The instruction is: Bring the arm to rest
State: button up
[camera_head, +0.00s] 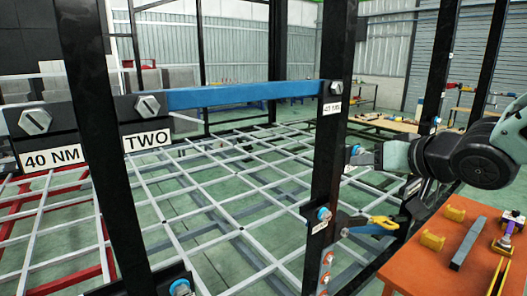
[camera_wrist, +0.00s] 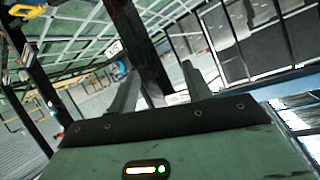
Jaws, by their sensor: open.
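My gripper (camera_head: 356,157) is at the right of the head view, level and pointing left, with its fingertips close to a black upright post (camera_head: 327,150). In the wrist view my gripper (camera_wrist: 158,76) shows two grey fingers spread apart, with nothing held between them. A black post (camera_wrist: 141,45) stands in line with the gap between the fingers. I cannot tell whether the fingers touch it. My arm reaches in from the right edge of the head view.
A blue beam (camera_head: 240,95) runs between posts, with bolts and "40 NM" labels. A yellow-and-black tool (camera_head: 372,226) sits at a lower bolt (camera_head: 323,214). An orange table (camera_head: 425,266) with yellow blocks and tools stands below my arm. A white grid frame (camera_head: 215,205) spreads behind.

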jog(key=s+a+f+n+g+h+b, duration=0.2)
jog(key=s+a+f+g, duration=0.25)
jog(key=s+f, duration=0.35)
jog(key=s+a+f+n+g, duration=0.1)
jog(key=s+f+g, duration=0.1)
jog(key=s, duration=0.4)
jog(key=s+a+f+n+g+h+b, duration=0.1)
jog(key=s+f+n+g, duration=0.1)
jog(key=s, duration=0.5)
jog(key=s+a+f+n+g+h+b, duration=0.1)
jog(key=s+a+f+g, duration=0.1)
jog(key=s+f, duration=0.4)
jog(key=shift+s+n+g, duration=0.3)
jog(key=shift+s+g, duration=0.3)
jog(key=shift+g, duration=0.15)
jog(key=shift+a, duration=0.1)
